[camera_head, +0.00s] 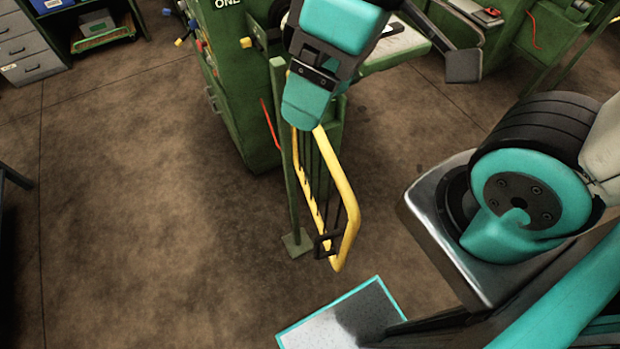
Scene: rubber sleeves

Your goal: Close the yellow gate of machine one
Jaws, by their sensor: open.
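The yellow gate (348,195) of machine one (232,100) is a yellow tubular frame with dark bars. It stands out from the green machine, reaching toward the camera over the floor, with a dark latch-like piece (326,243) near its near end. A green post (288,180) stands along its left side. My gripper (302,118), teal and dark, hangs over the gate's far upper end and hides that part. Its jaws are open, with nothing seen between them. I cannot tell whether it touches the gate.
The brown floor left of the gate is clear. A grey plate with a teal edge (350,312) is at the bottom. More green machinery (540,45) stands at the upper right. Grey drawers (28,50) and a green shelf (105,35) are at the upper left.

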